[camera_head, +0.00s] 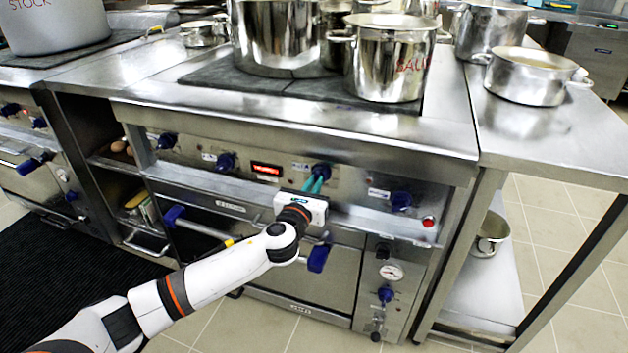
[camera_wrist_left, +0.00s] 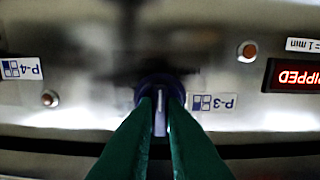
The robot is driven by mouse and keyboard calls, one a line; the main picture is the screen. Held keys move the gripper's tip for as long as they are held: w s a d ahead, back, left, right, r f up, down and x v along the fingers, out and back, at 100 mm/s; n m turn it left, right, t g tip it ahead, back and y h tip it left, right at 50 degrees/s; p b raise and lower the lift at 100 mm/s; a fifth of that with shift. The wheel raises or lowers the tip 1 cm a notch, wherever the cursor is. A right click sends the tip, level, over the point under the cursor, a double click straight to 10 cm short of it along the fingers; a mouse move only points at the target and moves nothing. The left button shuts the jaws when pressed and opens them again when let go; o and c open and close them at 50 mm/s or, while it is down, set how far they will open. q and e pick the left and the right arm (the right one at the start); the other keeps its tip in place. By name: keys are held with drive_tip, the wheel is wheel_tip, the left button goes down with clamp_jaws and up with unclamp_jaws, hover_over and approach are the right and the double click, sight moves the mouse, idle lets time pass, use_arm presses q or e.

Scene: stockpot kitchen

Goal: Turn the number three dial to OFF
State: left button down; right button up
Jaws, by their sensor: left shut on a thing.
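The number three dial (camera_head: 321,170) is a blue knob on the stove's front panel, right of the red display. In the left wrist view the dial (camera_wrist_left: 160,92) shows beside an upside-down P-3 label (camera_wrist_left: 213,102). My left gripper (camera_head: 313,184) reaches the panel from the front, and its green fingers (camera_wrist_left: 160,125) are shut on the dial's grip, one on each side. The grip stands about upright in the wrist picture. The fingers hide part of the knob, and I cannot read an OFF mark. My right gripper is not in view.
Other blue dials sit on the panel at left (camera_head: 225,161) and right (camera_head: 401,201). A red display (camera_head: 266,169) shows between dials. A steel rail (camera_head: 235,187) and oven handle run below the panel. Steel pots (camera_head: 390,60) stand on the stove top above.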

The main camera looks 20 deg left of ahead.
use_arm(q)
drive_tip(key=shift+f+m+p, duration=0.15)
drive_tip(key=shift+m+p, duration=5.3)
drive_tip(key=shift+m, duration=12.55)
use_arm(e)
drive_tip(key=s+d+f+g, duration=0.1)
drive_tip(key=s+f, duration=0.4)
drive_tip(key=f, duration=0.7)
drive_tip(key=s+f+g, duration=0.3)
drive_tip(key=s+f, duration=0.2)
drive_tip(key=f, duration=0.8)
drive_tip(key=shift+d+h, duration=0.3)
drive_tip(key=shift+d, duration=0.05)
use_arm(q)
drive_tip(key=c, duration=1.5)
unclamp_jaws()
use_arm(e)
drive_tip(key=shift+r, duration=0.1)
